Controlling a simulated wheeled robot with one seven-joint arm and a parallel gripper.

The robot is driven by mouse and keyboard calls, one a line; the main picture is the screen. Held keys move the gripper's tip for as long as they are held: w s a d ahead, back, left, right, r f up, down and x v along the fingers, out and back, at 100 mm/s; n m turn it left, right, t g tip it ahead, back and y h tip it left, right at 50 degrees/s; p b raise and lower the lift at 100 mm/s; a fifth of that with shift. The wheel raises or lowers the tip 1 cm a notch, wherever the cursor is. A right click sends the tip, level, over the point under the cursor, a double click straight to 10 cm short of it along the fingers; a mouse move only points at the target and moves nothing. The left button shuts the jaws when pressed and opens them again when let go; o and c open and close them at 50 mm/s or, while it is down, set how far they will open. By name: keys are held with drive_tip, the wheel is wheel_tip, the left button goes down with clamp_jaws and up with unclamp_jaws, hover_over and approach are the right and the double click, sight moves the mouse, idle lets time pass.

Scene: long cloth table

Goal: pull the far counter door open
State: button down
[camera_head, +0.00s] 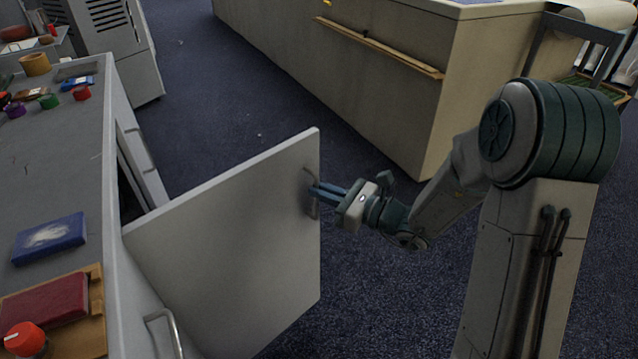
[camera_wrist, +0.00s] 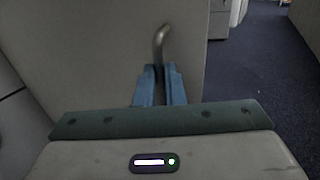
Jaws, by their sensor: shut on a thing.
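The counter door (camera_head: 235,240) stands swung wide out from the grey counter (camera_head: 60,180) on the left in the head view. Its metal handle (camera_head: 308,190) is near the door's free edge. My gripper (camera_head: 316,192) is at this handle with its blue fingers shut on it. In the wrist view the door (camera_wrist: 110,50) fills the left and middle, and the handle (camera_wrist: 160,40) rises from between the fingertips (camera_wrist: 160,76). The lower part of the handle is hidden by the fingers. The dark opening behind the door shows only partly.
Another handle (camera_head: 163,330) is on the counter's nearer front. Books (camera_head: 50,238), small coloured jars and a red-capped item lie on the counter top. A long beige counter (camera_head: 390,85) with a wooden rail stands behind. Dark carpet (camera_head: 235,115) is clear between them.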

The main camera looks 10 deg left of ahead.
drive_tip(key=shift+s+g, duration=0.4)
drive_tip(key=shift+s, duration=0.65)
drive_tip(key=c, duration=1.5)
unclamp_jaws()
drive_tip(key=shift+s+a+n, duration=0.1)
drive_tip(key=shift+a+n, duration=0.1)
drive_tip(key=shift+n, duration=0.1)
drive_tip(key=shift+c, duration=0.2)
drive_tip(key=shift+d, duration=0.1)
drive_tip(key=shift+w+d, duration=0.3)
drive_tip(key=shift+d, duration=0.05)
drive_tip(key=p+v, duration=0.3)
drive_tip(key=v, duration=1)
drive_tip(key=shift+s+d+f, duration=0.15)
drive_tip(key=shift+s+d, duration=0.1)
drive_tip(key=shift+d, duration=0.05)
